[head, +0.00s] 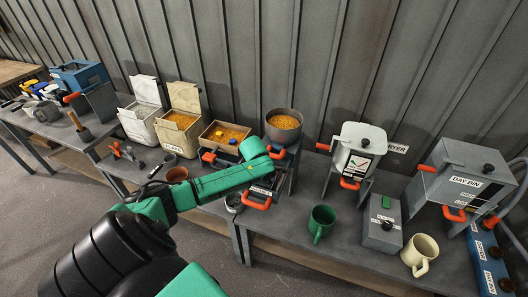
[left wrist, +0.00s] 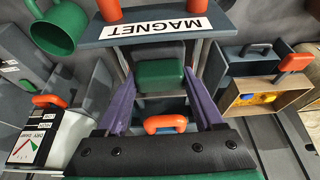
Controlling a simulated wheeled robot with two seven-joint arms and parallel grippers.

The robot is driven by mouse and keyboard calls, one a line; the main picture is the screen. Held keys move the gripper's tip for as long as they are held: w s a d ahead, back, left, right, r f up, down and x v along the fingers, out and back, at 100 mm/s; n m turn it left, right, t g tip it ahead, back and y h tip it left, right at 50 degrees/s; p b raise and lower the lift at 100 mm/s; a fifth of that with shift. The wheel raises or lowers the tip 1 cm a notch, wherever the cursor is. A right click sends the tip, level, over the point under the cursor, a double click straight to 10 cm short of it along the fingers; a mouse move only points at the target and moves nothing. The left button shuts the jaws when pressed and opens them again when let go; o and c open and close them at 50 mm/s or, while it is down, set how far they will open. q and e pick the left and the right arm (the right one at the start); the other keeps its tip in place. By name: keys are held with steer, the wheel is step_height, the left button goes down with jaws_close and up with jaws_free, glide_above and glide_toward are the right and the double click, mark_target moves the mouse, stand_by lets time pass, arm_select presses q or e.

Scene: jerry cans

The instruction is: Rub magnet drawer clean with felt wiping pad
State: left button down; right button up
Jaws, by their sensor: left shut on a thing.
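The magnet drawer (head: 262,191) sticks out at the front of the middle table, with a white label and an orange front handle. In the left wrist view its MAGNET front (left wrist: 155,29) is upside down near the top. My left gripper (left wrist: 160,84), with purple fingers, is shut on the felt wiping pad (left wrist: 158,74), a grey block with a green face. The pad is over the drawer, behind its labelled front; I cannot tell whether it touches. My arm hides the gripper and pad in the head view. My right gripper is not in view.
A bowl of orange grain (head: 284,125) stands behind the drawer. A wooden tray (head: 212,143) with coloured blocks is left of it. A green mug (head: 320,222), a cream mug (head: 420,254) and a white dryer (head: 357,150) are to the right. An orange handle (left wrist: 166,124) lies between my fingers' bases.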

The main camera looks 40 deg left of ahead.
arm_select(q)
steer(key=shift+f, duration=0.35)
steer(key=shift+w+b, duration=0.2)
steer(key=shift+b, duration=0.15)
steer(key=w+b, duration=0.1)
steer(key=w+a+b, duration=0.1)
steer(key=w, duration=0.1)
steer(key=shift+f, duration=0.1)
steer(key=shift+w+a, duration=0.15)
steer(key=shift+w, duration=0.1)
steer(key=shift+s, duration=0.1)
